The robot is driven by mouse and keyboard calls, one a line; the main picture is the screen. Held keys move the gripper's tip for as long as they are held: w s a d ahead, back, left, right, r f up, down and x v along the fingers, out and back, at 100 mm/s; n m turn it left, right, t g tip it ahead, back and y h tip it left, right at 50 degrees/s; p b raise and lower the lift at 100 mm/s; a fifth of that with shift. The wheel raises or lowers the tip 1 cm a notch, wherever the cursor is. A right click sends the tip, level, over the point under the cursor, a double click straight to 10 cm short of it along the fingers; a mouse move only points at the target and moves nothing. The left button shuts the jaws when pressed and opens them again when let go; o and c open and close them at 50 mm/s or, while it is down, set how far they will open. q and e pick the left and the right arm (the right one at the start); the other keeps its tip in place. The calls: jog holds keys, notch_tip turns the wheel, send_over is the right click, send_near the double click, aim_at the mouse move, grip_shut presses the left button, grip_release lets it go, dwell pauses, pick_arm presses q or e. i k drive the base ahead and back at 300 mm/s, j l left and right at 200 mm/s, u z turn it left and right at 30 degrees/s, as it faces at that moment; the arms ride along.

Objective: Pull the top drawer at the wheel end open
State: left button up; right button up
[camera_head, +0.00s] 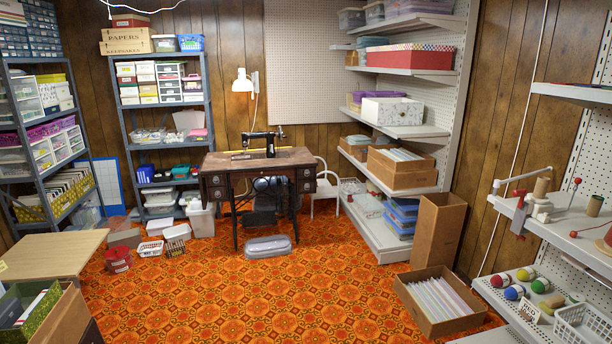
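The treadle sewing table (262,166) stands against the back wall, far across the room. A black sewing machine (262,143) sits on its wooden top. Small drawers are stacked at both ends of the table front: a left stack (216,186) and a right stack (306,179). All of them look shut. The machine is too small in view to tell surely which end has the wheel. Neither of my grippers is in view.
The patterned orange carpet (239,300) is open in the middle. A box of papers (438,301) lies at front right, a wooden table (50,253) at left.

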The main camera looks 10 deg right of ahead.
aim_at(307, 173)
jog(key=i+l+z, duration=0.35)
jog(key=i, duration=0.55)
jog(key=i+z, duration=0.35)
jog(key=i, duration=2.65)
jog(key=i+l, duration=0.1)
jog(key=i, duration=0.6)
jog(key=i+u, duration=0.25)
jog(key=i+l+u, duration=0.25)
jog(key=i, duration=0.25)
jog(key=i+l+u, duration=0.25)
jog(key=i+j, duration=0.1)
